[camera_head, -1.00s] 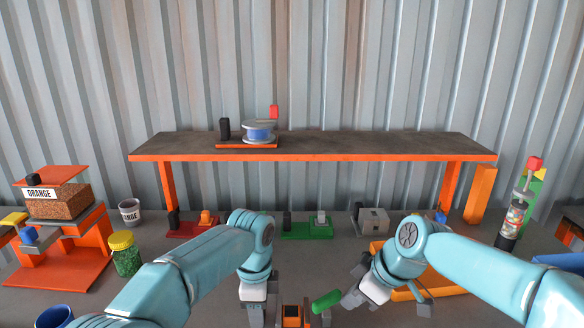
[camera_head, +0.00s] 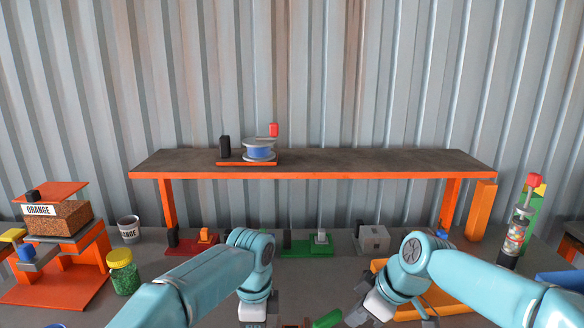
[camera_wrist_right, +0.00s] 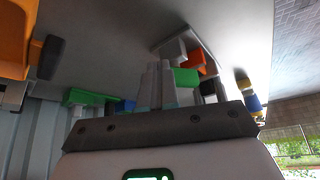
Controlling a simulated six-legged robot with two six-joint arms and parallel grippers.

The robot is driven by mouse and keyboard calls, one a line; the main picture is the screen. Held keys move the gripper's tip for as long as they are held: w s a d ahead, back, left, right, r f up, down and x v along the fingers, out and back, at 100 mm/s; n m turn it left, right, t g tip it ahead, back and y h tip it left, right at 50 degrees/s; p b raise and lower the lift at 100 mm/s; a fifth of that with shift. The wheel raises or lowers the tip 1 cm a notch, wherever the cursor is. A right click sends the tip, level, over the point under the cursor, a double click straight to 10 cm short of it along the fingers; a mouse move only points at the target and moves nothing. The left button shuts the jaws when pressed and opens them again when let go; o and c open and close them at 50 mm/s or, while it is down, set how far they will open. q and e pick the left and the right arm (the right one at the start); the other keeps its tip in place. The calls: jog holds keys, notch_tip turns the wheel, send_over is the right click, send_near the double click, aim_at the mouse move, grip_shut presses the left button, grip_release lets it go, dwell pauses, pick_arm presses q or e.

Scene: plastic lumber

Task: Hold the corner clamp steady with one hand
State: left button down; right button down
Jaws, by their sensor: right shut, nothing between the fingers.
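What looks like the corner clamp is mostly below the frame in the head view; its green handle (camera_head: 327,319) shows at the bottom edge. In the right wrist view, its orange part (camera_wrist_right: 194,56) and green handle (camera_wrist_right: 187,77) show just past my fingers, with a grey frame and a black piece. My right gripper (camera_head: 356,315) is right of the green handle; its fingers (camera_wrist_right: 158,84) are together and empty, close beside the handle. I cannot tell if they touch. My left gripper is left of the clamp, cut off by the bottom edge, so its fingertips are hidden.
An orange-edged shelf (camera_head: 330,172) spans the back, bearing a blue spool (camera_head: 258,149). Red (camera_head: 190,245) and green (camera_head: 303,247) fixtures and a grey block (camera_head: 373,238) stand below it. A green jar (camera_head: 124,275) is left, an orange tray (camera_head: 440,303) right.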

notch_tip(320, 180, up, 6)
dwell(0.5)
jog(key=shift+d, duration=0.1)
jog(key=shift+s+a+f, duration=0.3)
jog(key=shift+s+f, duration=0.3)
jog(key=shift+f, duration=0.4)
jog(key=shift+s+a+f, duration=0.25)
jog(key=shift+s+f, duration=0.4)
jog(key=shift+f, duration=0.4)
jog(key=shift+s+a+f, duration=0.3)
jog(key=shift+s+f, duration=0.3)
jog(key=shift+f, duration=0.4)
jog(key=shift+w+a, duration=0.35)
jog(key=shift+w, duration=0.1)
jog(key=shift+w+d, duration=0.15)
